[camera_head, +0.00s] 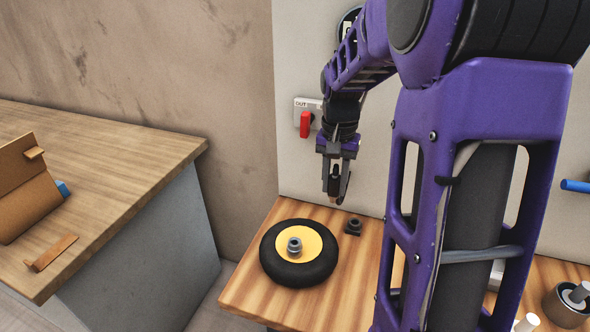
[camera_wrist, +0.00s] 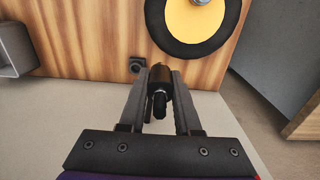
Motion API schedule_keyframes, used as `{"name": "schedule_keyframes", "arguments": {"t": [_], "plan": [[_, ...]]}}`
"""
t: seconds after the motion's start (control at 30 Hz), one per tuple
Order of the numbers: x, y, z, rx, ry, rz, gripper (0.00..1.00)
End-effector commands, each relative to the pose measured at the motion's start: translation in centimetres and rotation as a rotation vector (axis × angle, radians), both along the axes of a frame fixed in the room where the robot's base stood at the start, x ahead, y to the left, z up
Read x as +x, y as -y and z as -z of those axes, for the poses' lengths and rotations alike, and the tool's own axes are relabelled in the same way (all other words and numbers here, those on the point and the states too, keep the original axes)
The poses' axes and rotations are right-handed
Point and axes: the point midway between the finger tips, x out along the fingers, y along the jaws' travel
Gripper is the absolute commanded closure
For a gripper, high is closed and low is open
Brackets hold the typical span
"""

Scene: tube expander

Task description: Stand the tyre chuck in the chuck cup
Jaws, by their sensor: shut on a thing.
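My gripper (camera_head: 337,186) is shut on the tyre chuck, a dark piece with a thick rounded end and a narrower metal part. The tyre chuck (camera_wrist: 161,88) shows between the two fingers in the wrist view; the fingers hide part of it. It is held in the air above the bench, near the wall panel. A small dark cup with a round opening, which looks like the chuck cup (camera_head: 353,227), stands on the bench below my gripper and slightly right. The chuck cup (camera_wrist: 137,65) appears just left of the fingertips in the wrist view, with its opening showing.
A black tyre with a yellow hub (camera_head: 285,273) lies on the wooden bench left of the cup. A red-handled outlet (camera_head: 305,122) is on the panel behind my gripper. A metal cup (camera_head: 566,308) stands at the far right. A separate table (camera_head: 110,190) is at left.

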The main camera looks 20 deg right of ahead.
Motion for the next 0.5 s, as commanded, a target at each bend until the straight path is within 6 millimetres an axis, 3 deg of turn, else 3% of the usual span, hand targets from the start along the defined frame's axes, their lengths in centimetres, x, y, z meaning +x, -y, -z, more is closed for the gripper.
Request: {"name": "schedule_keyframes", "arguments": {"t": [0.03, 0.2, 0.33, 0.5], "plan": [[0.4, 1.6, 0.5, 0.003, -0.003, 0.007, 1.00], [1.1, 5.5, 1.9, 0.006, 0.001, 0.004, 1.00], [1.3, 7.2, 2.6, 0.009, 0.003, 0.003, 1.00], [1.3, 7.8, 2.9, 0.010, 0.003, 0.002, 1.00]]}}
